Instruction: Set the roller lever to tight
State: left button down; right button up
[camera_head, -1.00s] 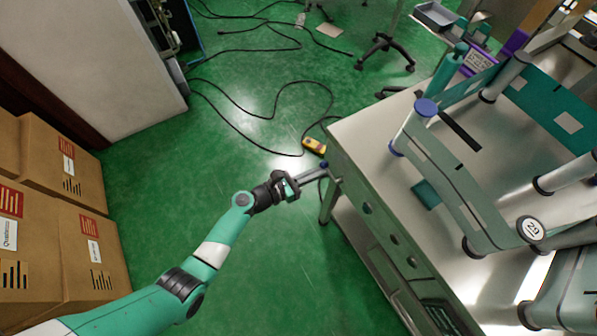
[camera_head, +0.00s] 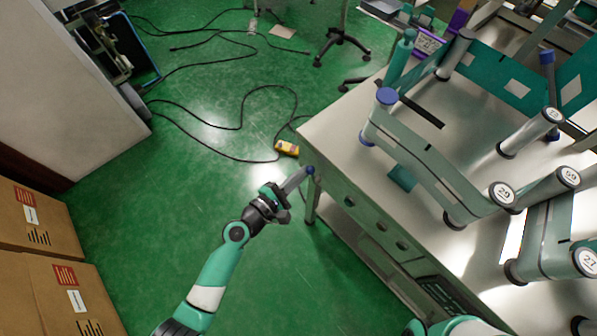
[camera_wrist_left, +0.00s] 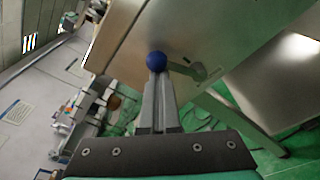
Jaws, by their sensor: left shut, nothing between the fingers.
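The roller lever shows in the left wrist view as a short grey arm (camera_wrist_left: 183,69) with a blue ball knob (camera_wrist_left: 156,61), on the side of the pale cabinet. In the head view the knob (camera_head: 310,170) shows by the cabinet's near left side. My left gripper (camera_head: 303,175) is shut and empty. Its long grey fingers (camera_wrist_left: 157,80) end right at the knob; whether they touch it I cannot tell. The lever's arm is hard to make out in the head view. My right gripper is not in view.
The bench top (camera_head: 340,128) carries several rollers with a teal web (camera_head: 510,80). A yellow box (camera_head: 287,148) and black cables lie on the green floor. Cardboard boxes (camera_head: 35,220) stand at the left. The floor around my left arm is clear.

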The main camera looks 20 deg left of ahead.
pick_arm(q)
jog(key=shift+s+d+r+m, duration=0.2)
jog(key=shift+d+m, duration=0.25)
jog(key=shift+m, duration=0.65)
jog(key=a+b, duration=0.1)
jog(key=a+f, duration=0.1)
jog(key=a+b, duration=0.1)
jog(key=shift+w+a+f+b, duration=0.25)
jog(key=shift+w+f+b, duration=0.05)
jog(key=p+v, duration=0.1)
jog(key=v, duration=0.7)
jog(key=shift+s+d+f, duration=0.2)
jog(key=shift+s+f, duration=0.05)
jog(key=shift+f, duration=0.05)
